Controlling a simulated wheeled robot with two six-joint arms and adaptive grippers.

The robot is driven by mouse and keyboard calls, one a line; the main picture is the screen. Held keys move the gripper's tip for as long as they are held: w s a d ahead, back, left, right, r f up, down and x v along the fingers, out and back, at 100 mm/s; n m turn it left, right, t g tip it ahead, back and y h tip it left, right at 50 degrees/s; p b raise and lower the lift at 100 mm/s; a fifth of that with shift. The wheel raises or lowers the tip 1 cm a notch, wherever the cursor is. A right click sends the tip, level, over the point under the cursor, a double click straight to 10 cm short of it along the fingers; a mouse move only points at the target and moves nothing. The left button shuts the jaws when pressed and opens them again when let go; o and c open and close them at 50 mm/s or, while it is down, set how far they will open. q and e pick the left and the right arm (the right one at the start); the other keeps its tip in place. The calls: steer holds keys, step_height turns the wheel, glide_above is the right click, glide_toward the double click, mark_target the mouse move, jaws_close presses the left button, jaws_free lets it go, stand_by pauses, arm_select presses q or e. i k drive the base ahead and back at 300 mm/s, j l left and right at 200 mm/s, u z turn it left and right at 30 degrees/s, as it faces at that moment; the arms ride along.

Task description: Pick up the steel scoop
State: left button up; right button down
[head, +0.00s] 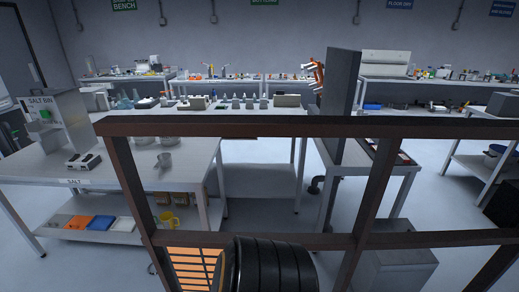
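A small grey metal vessel (164,160) stands on the near left table, right of its middle. It may be the steel scoop, but it is too small to be sure. A second small grey piece (166,141) is just behind it. The grey salt bin (72,122), marked SALT BIN, stands at the left end of the same table. Neither of my grippers is in view.
A brown frame (300,127) crosses close in front, partly hiding the room. The near left table (125,163) also holds a grey double-slotted block (83,161). Coloured trays (76,222) and yellow cups (170,219) sit on its lower shelf. A tall grey panel (340,105) stands right of centre.

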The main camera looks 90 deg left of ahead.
mark_target(164, 159)
steer(key=k+j+u, duration=0.1)
steer(key=u, duration=0.35)
steer(key=j+u, duration=0.4)
steer(key=k+j+u, duration=0.1)
steer(key=u, duration=0.35)
steer(key=j+u, duration=0.6)
steer(key=u, duration=0.25)
